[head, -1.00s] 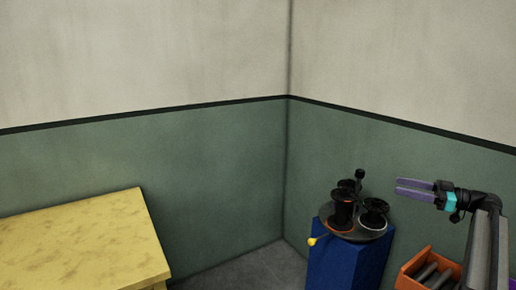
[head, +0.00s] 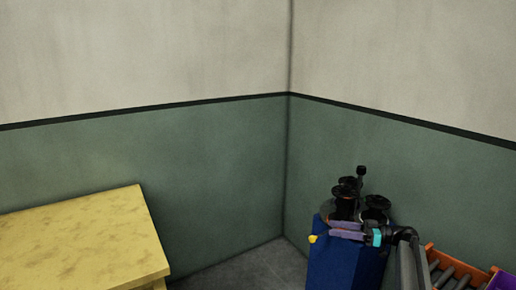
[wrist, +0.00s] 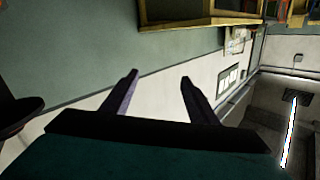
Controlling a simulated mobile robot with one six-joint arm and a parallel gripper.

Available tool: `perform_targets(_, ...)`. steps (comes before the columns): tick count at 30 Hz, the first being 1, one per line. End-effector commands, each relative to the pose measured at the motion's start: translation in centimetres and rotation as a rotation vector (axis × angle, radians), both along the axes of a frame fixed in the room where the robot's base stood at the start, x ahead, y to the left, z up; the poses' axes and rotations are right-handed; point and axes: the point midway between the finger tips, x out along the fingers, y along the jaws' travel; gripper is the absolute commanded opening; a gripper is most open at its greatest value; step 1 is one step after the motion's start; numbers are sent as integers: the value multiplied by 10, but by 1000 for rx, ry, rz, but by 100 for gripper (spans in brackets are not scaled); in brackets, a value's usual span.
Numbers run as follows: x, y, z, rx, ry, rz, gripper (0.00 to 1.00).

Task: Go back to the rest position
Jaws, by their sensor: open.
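My gripper (head: 347,231) is at the lower right in the head view, in front of the round grey turntable on the blue stand (head: 345,262). Its purple fingers overlap the near side of the turntable in the picture; I cannot tell whether they touch it. In the wrist view my gripper (wrist: 158,92) shows two fingers spread apart with nothing between them. The gripper is open and empty. The black spools (head: 346,195) stand on the turntable, partly hidden behind the gripper.
A yellow table (head: 80,245) is at the left. Grey floor (head: 255,268) is clear between table and stand.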

Motion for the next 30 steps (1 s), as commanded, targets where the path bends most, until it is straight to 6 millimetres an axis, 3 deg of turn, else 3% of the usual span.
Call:
perform_targets(1,-7,20,-23,-6,31,19,54)
perform_targets(3,-14,42,-49,-19,70,42,54)
perform_targets(14,-75,145,-183,-124,331,149,54)
perform_targets(23,-157,212,-289,-268,595,222,54)
perform_targets(30,-242,246,-367,-430,822,258,54)
